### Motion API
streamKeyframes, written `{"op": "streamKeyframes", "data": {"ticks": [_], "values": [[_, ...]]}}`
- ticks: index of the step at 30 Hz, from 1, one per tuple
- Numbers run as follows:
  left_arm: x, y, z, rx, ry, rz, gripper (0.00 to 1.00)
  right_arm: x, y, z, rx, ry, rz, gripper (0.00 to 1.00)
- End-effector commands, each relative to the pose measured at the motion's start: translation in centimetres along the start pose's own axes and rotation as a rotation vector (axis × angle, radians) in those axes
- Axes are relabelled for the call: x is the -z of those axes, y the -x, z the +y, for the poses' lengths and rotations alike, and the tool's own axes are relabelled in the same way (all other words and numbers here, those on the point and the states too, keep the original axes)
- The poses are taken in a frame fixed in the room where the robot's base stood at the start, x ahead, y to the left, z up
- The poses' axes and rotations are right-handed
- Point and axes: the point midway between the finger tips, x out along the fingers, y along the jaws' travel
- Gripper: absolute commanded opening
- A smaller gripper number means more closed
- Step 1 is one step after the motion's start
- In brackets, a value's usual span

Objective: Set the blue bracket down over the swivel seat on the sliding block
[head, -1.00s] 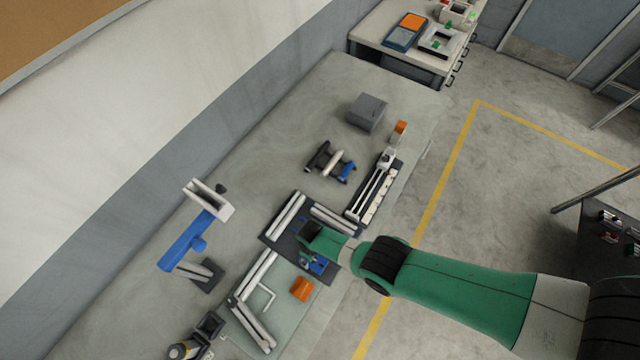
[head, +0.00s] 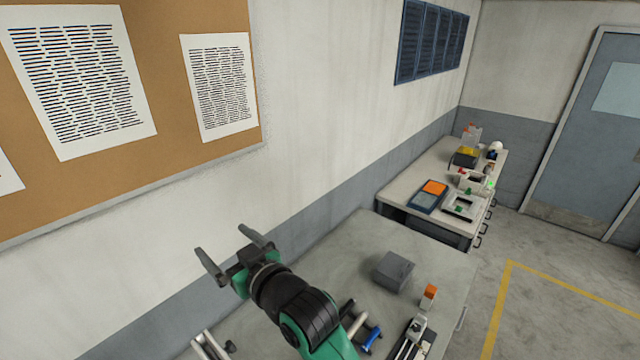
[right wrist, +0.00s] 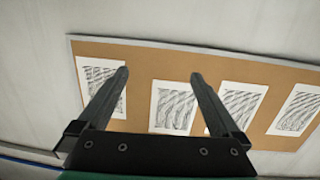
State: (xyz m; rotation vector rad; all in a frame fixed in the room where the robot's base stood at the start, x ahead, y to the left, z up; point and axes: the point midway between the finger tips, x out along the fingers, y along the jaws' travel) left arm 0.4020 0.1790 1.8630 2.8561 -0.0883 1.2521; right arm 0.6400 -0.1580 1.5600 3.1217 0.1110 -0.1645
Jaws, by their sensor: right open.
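My right gripper (head: 219,240) is raised high in front of the wall, fingers spread wide and pointing up and to the left. In the right wrist view the fingers (right wrist: 160,74) are apart with nothing between them. At the bottom edge of the head view, a rail (head: 404,350) carries a pale block (head: 417,327), which may be the sliding block; no swivel seat can be made out. A small blue-ended part (head: 371,338) lies left of the rail. I cannot identify the blue bracket in these frames. My left gripper is out of view.
A grey box (head: 394,271) and an orange-topped piece (head: 429,291) stand on the workbench (head: 350,245). A pinboard with papers (head: 160,185) hangs on the wall close to my right gripper. A second bench (head: 405,190) with several items stands farther back.

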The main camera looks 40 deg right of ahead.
Motion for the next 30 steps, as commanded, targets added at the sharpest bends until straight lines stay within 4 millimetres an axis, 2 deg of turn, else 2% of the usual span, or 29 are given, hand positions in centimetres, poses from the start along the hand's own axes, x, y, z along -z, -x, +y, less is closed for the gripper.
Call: {"op": "streamKeyframes", "data": {"ticks": [1,2,3,5,6,9,12,15,24,29,30], "values": [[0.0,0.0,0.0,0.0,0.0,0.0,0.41,5.8,2.4,0.2,-0.004,-0.002,0.144,1.0],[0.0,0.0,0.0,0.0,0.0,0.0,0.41,9.0,4.2,0.3,-0.006,-0.003,0.227,1.0],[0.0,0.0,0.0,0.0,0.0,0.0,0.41,12.9,6.9,0.5,-0.008,-0.004,0.337,1.0],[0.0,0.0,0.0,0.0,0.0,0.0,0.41,17.9,11.3,0.6,-0.01,-0.004,0.493,1.0],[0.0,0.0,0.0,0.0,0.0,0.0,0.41,20.6,14.4,0.7,-0.011,-0.005,0.588,1.0],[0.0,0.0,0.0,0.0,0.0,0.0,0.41,25.0,21.1,0.7,-0.013,-0.004,0.778,1.0],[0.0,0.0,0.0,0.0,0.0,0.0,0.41,27.0,25.4,0.7,-0.013,-0.004,0.891,1.0],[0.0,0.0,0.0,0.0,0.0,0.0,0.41,27.6,27.1,0.7,-0.013,-0.003,0.933,1.0],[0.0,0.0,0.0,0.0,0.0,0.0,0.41,27.6,27.1,0.7,-0.013,-0.003,0.934,1.0],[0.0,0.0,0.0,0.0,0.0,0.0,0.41,27.6,27.1,0.7,-0.013,-0.003,0.933,0.71],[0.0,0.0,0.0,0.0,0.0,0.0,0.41,27.6,27.0,0.7,-0.013,-0.003,0.933,0.71]]}}
